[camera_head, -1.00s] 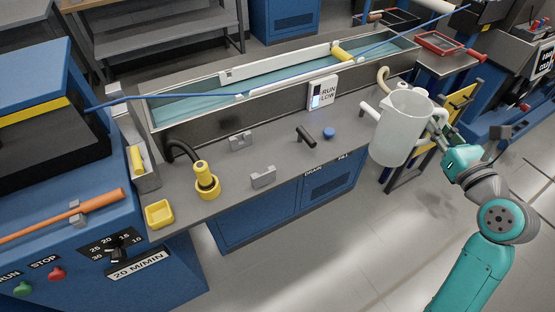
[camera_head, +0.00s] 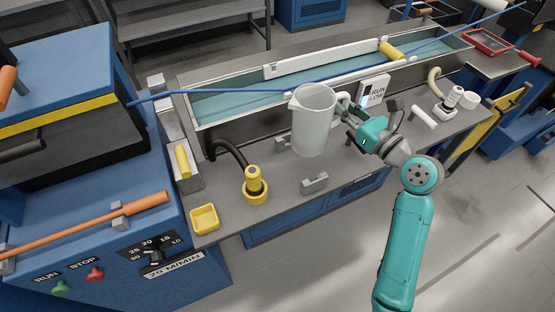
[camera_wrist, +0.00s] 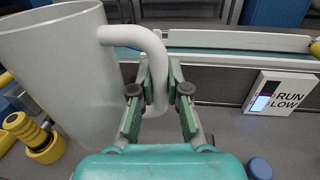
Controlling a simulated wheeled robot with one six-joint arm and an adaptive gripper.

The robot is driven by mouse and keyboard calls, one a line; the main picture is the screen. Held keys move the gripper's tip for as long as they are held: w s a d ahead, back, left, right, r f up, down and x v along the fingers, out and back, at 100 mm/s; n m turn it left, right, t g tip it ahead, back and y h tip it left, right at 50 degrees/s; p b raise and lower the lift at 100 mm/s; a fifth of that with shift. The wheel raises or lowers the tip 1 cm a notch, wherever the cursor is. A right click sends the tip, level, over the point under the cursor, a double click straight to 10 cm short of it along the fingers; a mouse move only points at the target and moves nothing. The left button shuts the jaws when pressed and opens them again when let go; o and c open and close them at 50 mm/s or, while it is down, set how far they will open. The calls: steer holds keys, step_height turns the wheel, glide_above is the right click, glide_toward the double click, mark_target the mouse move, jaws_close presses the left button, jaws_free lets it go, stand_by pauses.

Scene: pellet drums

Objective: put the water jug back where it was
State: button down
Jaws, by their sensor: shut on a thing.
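The water jug (camera_head: 314,124) is a pale grey pitcher with a spout and a side handle. In the head view it stands out in front of the trough, above the grey bench, roughly upright. My gripper (camera_head: 349,114) is on its right side, shut on the handle. In the wrist view the jug (camera_wrist: 58,70) fills the left, and my gripper (camera_wrist: 158,97) has its fingers on both sides of the handle. Whether the jug's base touches the bench cannot be told; it hides part of a grey bracket (camera_head: 282,144) behind it.
A second grey bracket (camera_head: 314,183) stands on the bench (camera_head: 281,205) near the front edge. A yellow nozzle with a black hose (camera_head: 255,186) and a yellow tray (camera_head: 205,219) are to the left. The water trough (camera_head: 235,104) runs behind. A RUN LOW sign (camera_head: 374,91) stands right.

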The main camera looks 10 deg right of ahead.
steer(key=shift+w+a+f, duration=0.1)
steer(key=shift+a+f, duration=0.15)
steer(key=shift+f, duration=1.45)
steer(key=shift+w+a+f, duration=0.1)
steer(key=shift+a+f, duration=0.2)
steer(key=shift+f, duration=1.4)
steer(key=shift+w+a+f, duration=0.1)
steer(key=shift+a+f, duration=0.15)
steer(key=shift+f, duration=1.55)
steer(key=c, duration=1.2)
jaws_free()
steer(key=shift+f, duration=0.1)
steer(key=shift+o, duration=0.2)
steer(key=shift+s+d, duration=0.15)
steer(key=v, duration=1.1)
steer(key=shift+s+d, duration=0.2)
steer(key=shift+s, duration=0.05)
